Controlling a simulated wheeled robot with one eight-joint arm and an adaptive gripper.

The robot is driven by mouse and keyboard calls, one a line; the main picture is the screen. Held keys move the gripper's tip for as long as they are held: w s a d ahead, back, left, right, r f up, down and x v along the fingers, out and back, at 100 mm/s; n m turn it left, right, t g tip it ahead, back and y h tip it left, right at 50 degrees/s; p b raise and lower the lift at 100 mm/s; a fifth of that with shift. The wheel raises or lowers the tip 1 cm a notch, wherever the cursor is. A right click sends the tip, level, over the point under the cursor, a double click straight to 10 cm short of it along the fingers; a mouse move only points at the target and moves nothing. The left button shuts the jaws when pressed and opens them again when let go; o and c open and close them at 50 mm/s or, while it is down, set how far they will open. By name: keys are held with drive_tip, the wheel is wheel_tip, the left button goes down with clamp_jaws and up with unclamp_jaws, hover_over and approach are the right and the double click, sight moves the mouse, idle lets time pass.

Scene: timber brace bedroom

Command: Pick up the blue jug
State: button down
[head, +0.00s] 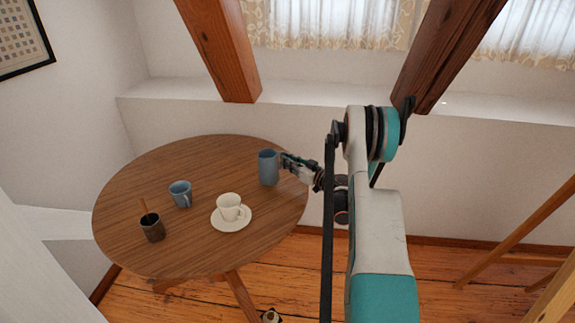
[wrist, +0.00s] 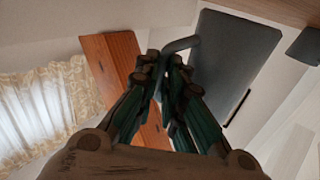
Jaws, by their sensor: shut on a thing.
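The blue jug (head: 268,168) is upright at the right side of the round wooden table, in the head view. My gripper (head: 287,162) is at its right side. In the wrist view the jug (wrist: 235,70) looks large and grey-blue, turned over by the camera angle. Its handle (wrist: 180,46) reaches between the fingertips of my gripper (wrist: 162,70), which is shut on it. The jug's base is close to the tabletop; I cannot tell whether it touches.
On the round table (head: 190,153) are a smaller blue mug (head: 180,194), a cream cup (head: 229,207) on a saucer (head: 232,222), and a dark cup (head: 152,228) with a stick in it. A white wall ledge and slanted timber beams (head: 222,50) stand behind.

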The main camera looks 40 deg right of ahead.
wheel_tip(320, 180, up, 17)
drive_tip(key=p, duration=0.5)
drive_tip(key=shift+f, duration=0.15)
